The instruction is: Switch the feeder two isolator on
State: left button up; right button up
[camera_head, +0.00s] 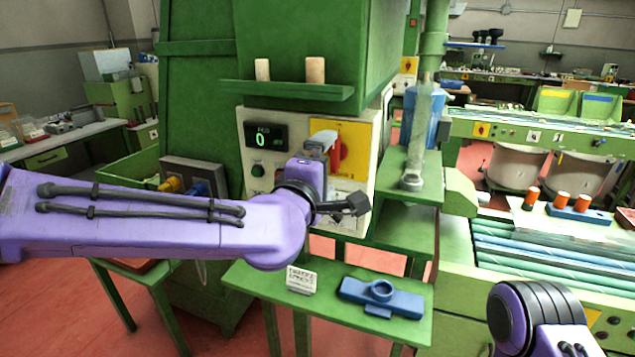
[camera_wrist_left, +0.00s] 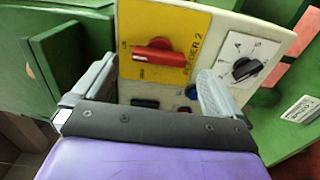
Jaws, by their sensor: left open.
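The feeder two isolator is a red rotary handle (camera_wrist_left: 155,53) on a yellow plate (camera_wrist_left: 195,22) marked FEEDER 2. In the left wrist view the handle lies across the picture, at right angles to the lettering. Small marks beside it are too small to read. In the head view the yellow plate (camera_head: 362,140) shows on the cream panel, with the handle mostly hidden behind my left gripper. My left gripper (camera_head: 322,143) is open in front of the panel. In the left wrist view its fingers (camera_wrist_left: 156,72) stand apart with the handle beyond the gap; I see no contact.
A black rotary knob (camera_wrist_left: 247,68) on a white plate sits beside the yellow plate. A display (camera_head: 265,137) reads 0. Two corks (camera_head: 315,70) stand on the green shelf above. A blue fixture (camera_head: 381,296) lies on the lower shelf. My right arm shows at bottom right.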

pick_arm(q)
jog(key=b+v, duration=0.1)
jog(key=v, duration=0.5)
jog(key=shift+s, duration=0.3)
jog(key=shift+a, duration=0.1)
jog(key=a+f+m+g+y, duration=0.15)
jog(key=a+f, duration=0.25)
jog(key=f, duration=0.7)
jog(key=a+f+m+g+y, duration=0.15)
jog(key=a+f, duration=0.35)
jog(key=f, duration=0.6)
jog(key=a+f+m+g+y, duration=0.1)
jog(key=a+f+g+y, duration=0.2)
jog(key=f, duration=0.9)
jog(key=s+a+f+m+g+y, duration=0.1)
jog(key=s+a+f+g, duration=0.1)
jog(key=s+a+f, duration=0.3)
jog(key=s+a+f+m+g+y, duration=0.1)
jog(key=s+a+f+g, duration=0.2)
jog(key=s+f, duration=0.7)
jog(key=s+a+f+m+g+y, duration=0.1)
jog(key=s+a+f+g, duration=0.2)
jog(key=s+a+f, duration=0.4)
jog(key=s+f, duration=0.1)
jog(key=s, duration=0.6)
jog(key=shift+s, duration=0.25)
